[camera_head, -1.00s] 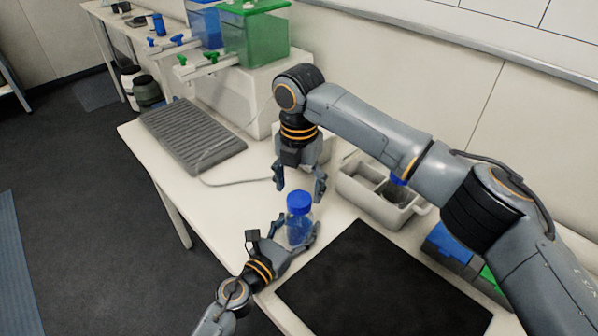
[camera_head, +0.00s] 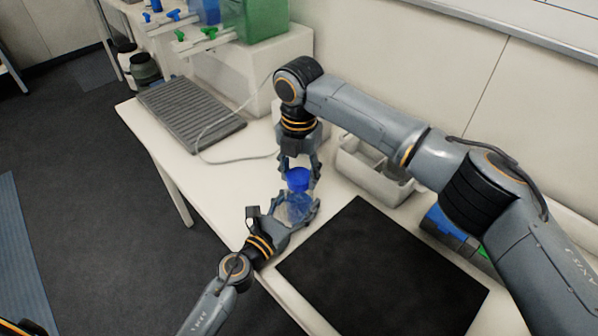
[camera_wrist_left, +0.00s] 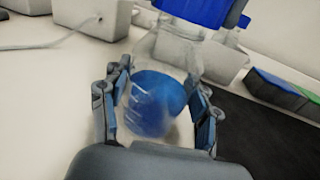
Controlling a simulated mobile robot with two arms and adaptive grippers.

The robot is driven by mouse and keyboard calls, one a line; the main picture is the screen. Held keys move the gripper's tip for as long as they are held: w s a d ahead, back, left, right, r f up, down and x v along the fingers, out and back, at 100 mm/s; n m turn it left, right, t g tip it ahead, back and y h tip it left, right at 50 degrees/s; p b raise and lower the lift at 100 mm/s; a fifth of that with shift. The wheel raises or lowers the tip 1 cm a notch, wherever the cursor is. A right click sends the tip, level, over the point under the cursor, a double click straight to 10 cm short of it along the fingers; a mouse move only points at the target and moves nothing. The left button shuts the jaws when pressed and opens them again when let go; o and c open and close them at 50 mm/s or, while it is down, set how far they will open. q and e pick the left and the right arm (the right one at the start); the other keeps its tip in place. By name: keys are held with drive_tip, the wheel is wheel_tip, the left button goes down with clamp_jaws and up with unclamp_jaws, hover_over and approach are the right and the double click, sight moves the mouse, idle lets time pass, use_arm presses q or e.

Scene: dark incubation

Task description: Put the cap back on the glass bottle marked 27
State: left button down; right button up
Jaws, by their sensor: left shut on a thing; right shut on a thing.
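A clear glass bottle (camera_head: 298,210) stands upright near the table's front edge, with something blue showing in its lower part. It also shows in the left wrist view (camera_wrist_left: 176,58); I cannot read a number on it. A blue cap (camera_head: 298,179) sits at the top of the bottle's neck and shows at the top of the left wrist view (camera_wrist_left: 205,10). My left gripper (camera_head: 299,217) is shut on the bottle's body, one finger on each side. My right gripper (camera_head: 300,176) points down from above and is shut on the blue cap. Whether the cap is threaded on is hidden.
A black mat (camera_head: 385,275) lies right of the bottle. A grey divided bin (camera_head: 372,172) stands behind it. A ridged grey tray (camera_head: 190,118) and a pale cable are at the back left. A green tank (camera_head: 263,20) is at the back. The white table (camera_head: 205,180) is clear left of the bottle.

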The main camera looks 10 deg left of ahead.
drive_tip(key=m, duration=0.7)
drive_tip(key=shift+m, duration=0.3)
drive_tip(key=m, duration=0.4)
drive_tip(key=shift+m, duration=0.4)
drive_tip(key=m, duration=1.1)
drive_tip(key=shift+f+m, duration=0.1)
drive_tip(key=shift+m, duration=0.2)
drive_tip(key=m, duration=0.4)
drive_tip(key=shift+m, duration=0.4)
drive_tip(key=m, duration=0.3)
drive_tip(key=shift+m, duration=0.3)
